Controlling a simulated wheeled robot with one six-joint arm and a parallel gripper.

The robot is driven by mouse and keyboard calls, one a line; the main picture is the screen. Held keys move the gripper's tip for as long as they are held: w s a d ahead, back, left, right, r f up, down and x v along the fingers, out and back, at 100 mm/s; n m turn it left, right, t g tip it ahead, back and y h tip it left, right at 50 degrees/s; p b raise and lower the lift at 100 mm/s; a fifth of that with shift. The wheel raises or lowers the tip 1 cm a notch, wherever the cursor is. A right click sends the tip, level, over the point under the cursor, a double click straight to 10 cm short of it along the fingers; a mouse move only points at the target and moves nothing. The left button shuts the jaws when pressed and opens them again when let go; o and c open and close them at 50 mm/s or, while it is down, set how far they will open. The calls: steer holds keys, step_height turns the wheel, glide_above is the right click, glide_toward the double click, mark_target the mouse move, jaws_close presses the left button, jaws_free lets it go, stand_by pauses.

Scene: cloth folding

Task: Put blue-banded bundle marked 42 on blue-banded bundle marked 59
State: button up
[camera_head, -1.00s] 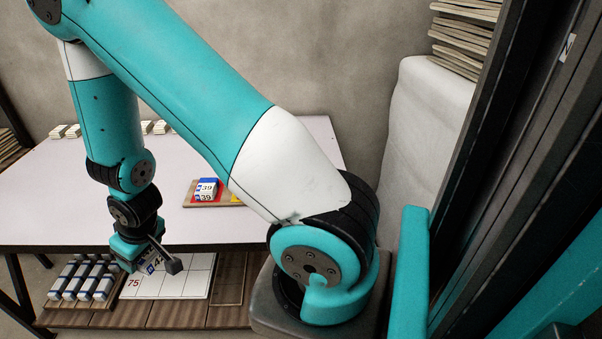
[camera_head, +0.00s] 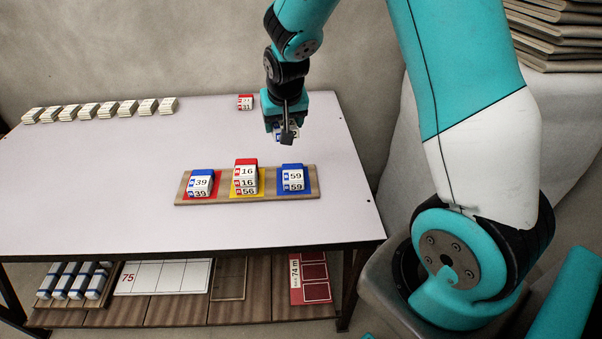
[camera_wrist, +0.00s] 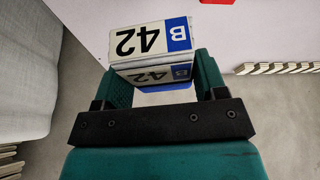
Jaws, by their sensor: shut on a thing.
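My gripper (camera_head: 287,131) is above the white table, behind and higher than the wooden board. It is shut on the bundle marked 42, which fills the space between the jaws in the wrist view (camera_wrist: 151,46). This bundle is white with black digits and a blue end marked B. In the head view most of it is hidden by the jaws. The blue-banded bundle marked 59 (camera_head: 292,178) lies on the blue field at the right end of the board (camera_head: 212,202). The held bundle is apart from it.
A red-banded bundle (camera_head: 245,102) lies near the back edge. Several white stacks (camera_head: 98,110) line the back left.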

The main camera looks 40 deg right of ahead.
step_height(320, 180, up, 4)
steer(key=m, duration=0.2)
glide_above(293, 170)
steer(key=shift+s+a+r+h, duration=0.15)
steer(key=shift+s+a+h, duration=0.15)
steer(key=shift+s+a, duration=0.15)
steer(key=shift+d+g, duration=0.15)
steer(key=shift+g, duration=0.15)
step_height(293, 170, down, 19)
steer(key=shift+f, duration=0.1)
steer(key=shift+f, duration=0.1)
steer(key=o, duration=0.9)
steer(key=shift+o, duration=0.2)
